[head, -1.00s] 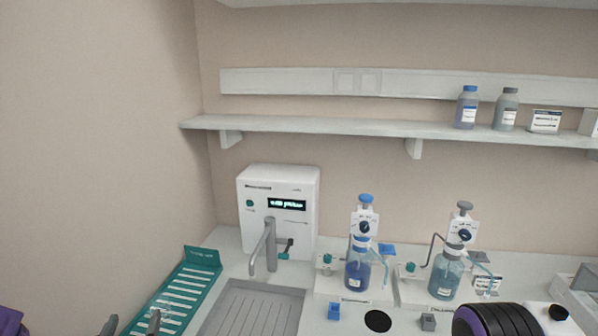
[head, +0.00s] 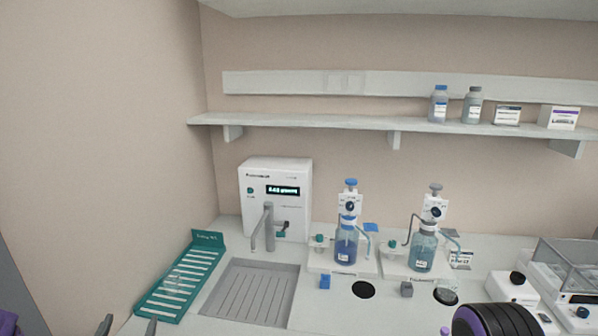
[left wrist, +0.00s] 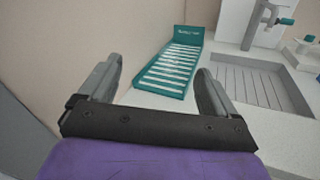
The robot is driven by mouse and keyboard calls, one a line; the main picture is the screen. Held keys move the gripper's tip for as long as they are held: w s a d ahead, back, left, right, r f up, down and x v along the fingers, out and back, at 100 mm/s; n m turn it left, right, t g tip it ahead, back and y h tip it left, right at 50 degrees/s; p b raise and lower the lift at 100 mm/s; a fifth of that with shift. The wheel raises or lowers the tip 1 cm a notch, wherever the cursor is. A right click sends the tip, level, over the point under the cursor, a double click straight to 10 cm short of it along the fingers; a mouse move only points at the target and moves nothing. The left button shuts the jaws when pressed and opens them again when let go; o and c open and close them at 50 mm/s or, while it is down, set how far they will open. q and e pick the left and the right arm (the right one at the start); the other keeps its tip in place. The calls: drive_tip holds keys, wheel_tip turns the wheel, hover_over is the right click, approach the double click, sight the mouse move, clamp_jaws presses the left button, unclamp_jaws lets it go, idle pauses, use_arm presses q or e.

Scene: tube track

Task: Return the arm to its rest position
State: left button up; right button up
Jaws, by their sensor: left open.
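My left gripper (head: 128,327) shows only its fingertips at the bottom left of the head view. In the left wrist view its two grey fingers (left wrist: 158,82) stand wide apart with nothing between them. A teal slatted rack (head: 180,284) lies on the counter beyond the fingers; it also shows in the left wrist view (left wrist: 168,72). A faint clear object seems to lie on its slats, too indistinct to name. A black and purple part of my right arm fills the lower right of the head view. My right gripper is out of sight.
A sink (head: 248,292) lies right of the rack, before a white dispenser (head: 262,178). A clear-covered instrument (head: 572,275) stands at far right. A shelf (head: 330,123) runs above.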

use_arm(q)
drive_tip(key=s+d+f+m+g+b, duration=0.2)
drive_tip(key=s+f+m+g, duration=0.15)
drive_tip(key=f+m, duration=0.5)
drive_tip(key=s+d+f+m+g+b, duration=0.1)
drive_tip(key=s+f+m+g+b, duration=0.15)
drive_tip(key=s+f+m, duration=0.45)
drive_tip(key=s+d+f+m+g+b, duration=0.2)
drive_tip(key=s+f+m+g+b, duration=0.2)
drive_tip(key=s+f+m, duration=0.3)
drive_tip(key=s+d+f+m+g+b, duration=0.2)
drive_tip(key=s+f+m+g+b, duration=0.2)
drive_tip(key=s+f, duration=0.9)
drive_tip(key=f+m, duration=0.1)
drive_tip(key=m, duration=0.2)
drive_tip(key=shift+d+f+h, duration=0.25)
drive_tip(key=shift+f+h, duration=0.05)
drive_tip(key=shift+f, duration=0.05)
